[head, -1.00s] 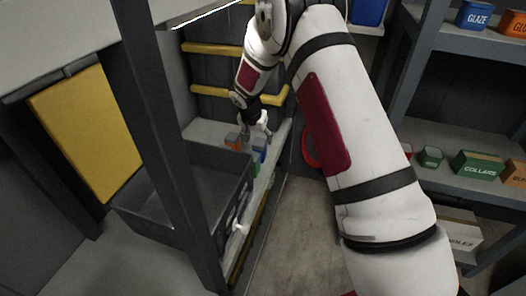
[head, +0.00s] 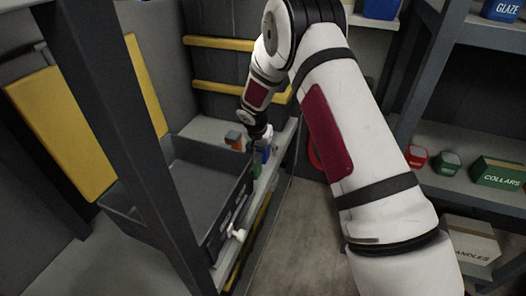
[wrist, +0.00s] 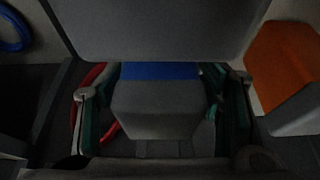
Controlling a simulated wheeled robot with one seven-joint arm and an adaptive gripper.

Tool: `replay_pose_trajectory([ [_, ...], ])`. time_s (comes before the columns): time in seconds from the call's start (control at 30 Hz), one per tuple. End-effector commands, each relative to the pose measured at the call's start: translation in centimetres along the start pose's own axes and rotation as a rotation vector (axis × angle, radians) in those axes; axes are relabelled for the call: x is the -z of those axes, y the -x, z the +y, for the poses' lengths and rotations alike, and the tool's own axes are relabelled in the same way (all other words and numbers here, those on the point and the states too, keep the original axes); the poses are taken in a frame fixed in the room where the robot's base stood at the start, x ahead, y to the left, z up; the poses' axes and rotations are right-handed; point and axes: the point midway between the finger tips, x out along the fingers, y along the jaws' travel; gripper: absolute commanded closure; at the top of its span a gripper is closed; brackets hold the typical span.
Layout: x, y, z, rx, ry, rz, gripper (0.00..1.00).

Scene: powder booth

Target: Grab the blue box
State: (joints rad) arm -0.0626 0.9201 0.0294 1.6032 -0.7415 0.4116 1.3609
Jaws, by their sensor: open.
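The blue box (wrist: 160,71) shows in the wrist view as a blue face with a grey face beside it, between the two fingers of my gripper (wrist: 160,103). The fingers stand open, one on each side; I cannot tell whether either touches the box. In the head view the blue box (head: 264,156) is on the narrow shelf at the left, partly hidden by my gripper (head: 261,141), which is right above it.
An orange box (head: 235,141) with a grey top stands close by on the left; it also shows in the wrist view (wrist: 285,65). A green item (head: 256,171) is just in front. A grey bin (head: 205,195) and a dark post (head: 110,130) are left.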

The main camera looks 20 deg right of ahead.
Motion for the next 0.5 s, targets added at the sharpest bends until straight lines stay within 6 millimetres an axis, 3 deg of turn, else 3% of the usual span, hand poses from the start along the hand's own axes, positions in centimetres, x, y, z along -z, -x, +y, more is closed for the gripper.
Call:
replay_pose_trajectory([
  [0.03,0.01,0.02,0.0,0.0,0.0,0.0,0.39],
  [0.27,0.02,0.02,0.02,0.0,0.0,0.0,0.91],
  [0.5,0.04,0.04,0.02,0.0,0.0,0.0,0.94],
])
